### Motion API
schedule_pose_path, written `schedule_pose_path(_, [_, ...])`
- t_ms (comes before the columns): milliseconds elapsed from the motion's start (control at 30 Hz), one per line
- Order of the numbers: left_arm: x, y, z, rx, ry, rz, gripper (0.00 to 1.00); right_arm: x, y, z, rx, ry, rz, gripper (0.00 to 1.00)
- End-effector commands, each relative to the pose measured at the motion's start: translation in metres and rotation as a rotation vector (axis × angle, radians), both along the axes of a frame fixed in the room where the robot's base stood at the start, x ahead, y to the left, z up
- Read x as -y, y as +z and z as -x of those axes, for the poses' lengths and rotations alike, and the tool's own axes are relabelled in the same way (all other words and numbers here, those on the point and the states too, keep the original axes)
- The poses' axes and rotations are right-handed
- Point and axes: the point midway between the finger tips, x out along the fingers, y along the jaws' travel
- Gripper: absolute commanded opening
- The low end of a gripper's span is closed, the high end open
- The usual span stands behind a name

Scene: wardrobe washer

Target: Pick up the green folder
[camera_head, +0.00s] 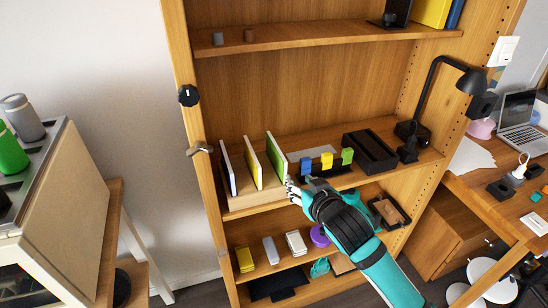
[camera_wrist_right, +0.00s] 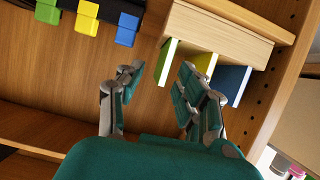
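The green folder (camera_head: 276,158) stands upright at the right end of a row of folders on the middle shelf. Its edge also shows in the right wrist view (camera_wrist_right: 167,58). My right gripper (camera_head: 292,188) is at the folder's front edge. In the wrist view the right gripper (camera_wrist_right: 162,76) is open, with one finger on each side of the green edge. A gap shows on the outer side; contact on the yellow-folder side cannot be told. My left gripper is not in view.
A yellow folder (camera_head: 253,164) and a blue-edged folder (camera_head: 228,168) stand left of the green one in a wooden holder (camera_wrist_right: 222,33). Coloured clips (camera_head: 327,161) and a black tray (camera_head: 370,152) sit to the right. The shelf above (camera_head: 320,37) overhangs.

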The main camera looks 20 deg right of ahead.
Motion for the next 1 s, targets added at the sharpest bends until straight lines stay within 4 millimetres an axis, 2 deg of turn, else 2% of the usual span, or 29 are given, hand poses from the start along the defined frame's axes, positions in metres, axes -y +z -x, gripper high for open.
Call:
schedule_pose_path(33, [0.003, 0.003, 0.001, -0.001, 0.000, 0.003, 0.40, -0.003, 0.026, 0.005, 0.036, 0.005, -0.005, 0.37])
schedule_pose_path(100, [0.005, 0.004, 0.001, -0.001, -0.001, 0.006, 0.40, -0.006, 0.046, 0.011, 0.066, 0.007, -0.014, 0.37])
schedule_pose_path(233, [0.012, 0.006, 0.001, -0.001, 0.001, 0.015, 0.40, -0.008, 0.060, 0.009, 0.088, 0.009, -0.021, 0.37])
schedule_pose_path(433, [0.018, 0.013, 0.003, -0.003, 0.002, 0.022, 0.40, -0.010, 0.051, -0.027, 0.089, 0.008, -0.022, 0.37])
schedule_pose_path(700, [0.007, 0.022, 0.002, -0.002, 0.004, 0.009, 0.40, -0.012, 0.034, -0.080, 0.088, 0.010, -0.024, 0.37])
schedule_pose_path(800, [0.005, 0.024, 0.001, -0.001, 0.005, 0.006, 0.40, -0.013, 0.029, -0.092, 0.089, 0.010, -0.023, 0.37])
schedule_pose_path(1000, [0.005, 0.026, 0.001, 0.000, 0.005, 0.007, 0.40, -0.014, 0.025, -0.103, 0.089, 0.011, -0.022, 0.37])
